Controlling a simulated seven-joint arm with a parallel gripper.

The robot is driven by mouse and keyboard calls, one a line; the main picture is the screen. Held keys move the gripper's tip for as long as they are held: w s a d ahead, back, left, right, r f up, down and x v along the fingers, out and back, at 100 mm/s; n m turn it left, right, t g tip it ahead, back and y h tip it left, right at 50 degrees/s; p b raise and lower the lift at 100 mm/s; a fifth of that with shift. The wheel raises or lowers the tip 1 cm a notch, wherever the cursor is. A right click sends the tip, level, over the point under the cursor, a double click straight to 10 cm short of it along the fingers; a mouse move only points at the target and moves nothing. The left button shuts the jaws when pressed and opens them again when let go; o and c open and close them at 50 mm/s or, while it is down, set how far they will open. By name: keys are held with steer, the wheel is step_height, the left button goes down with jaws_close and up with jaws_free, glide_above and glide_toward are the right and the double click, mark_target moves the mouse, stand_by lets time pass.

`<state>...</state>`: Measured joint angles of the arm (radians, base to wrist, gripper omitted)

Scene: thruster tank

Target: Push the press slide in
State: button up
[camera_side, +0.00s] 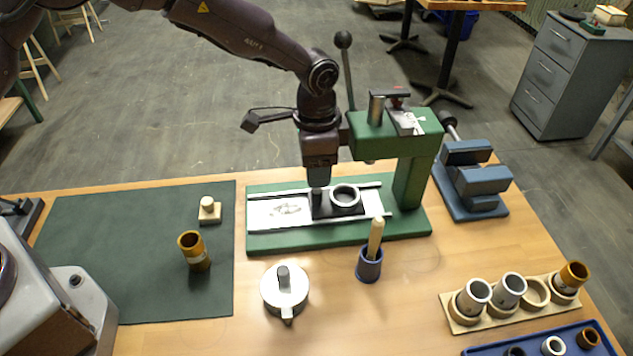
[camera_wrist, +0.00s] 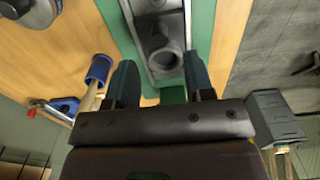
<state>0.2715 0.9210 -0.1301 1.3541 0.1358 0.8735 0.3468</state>
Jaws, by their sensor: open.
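The press slide (camera_side: 324,210) is a dark block with a grey ring (camera_side: 345,196) on it, between the light rails of the green press base (camera_side: 262,242). It sits left of the green column (camera_side: 410,180), and the press head (camera_side: 370,140) overhangs to its upper right. My gripper (camera_side: 317,187) points down at the slide's left part, beside the ring; I cannot tell whether it touches. In the wrist view my gripper (camera_wrist: 160,84) has its two fingers apart and nothing clearly held. The slide (camera_wrist: 161,32) and its ring (camera_wrist: 165,60) show beyond and between them.
A blue cup with a wooden-handled tool (camera_side: 369,265) and a round lidded metal pot (camera_side: 284,290) stand in front of the base. A blue vise (camera_side: 470,183) is at the right. A green mat (camera_side: 120,250) with a brown cup (camera_side: 193,251) lies left.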

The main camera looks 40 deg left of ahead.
step_height(320, 180, up, 7)
steer(key=shift+f, duration=0.1)
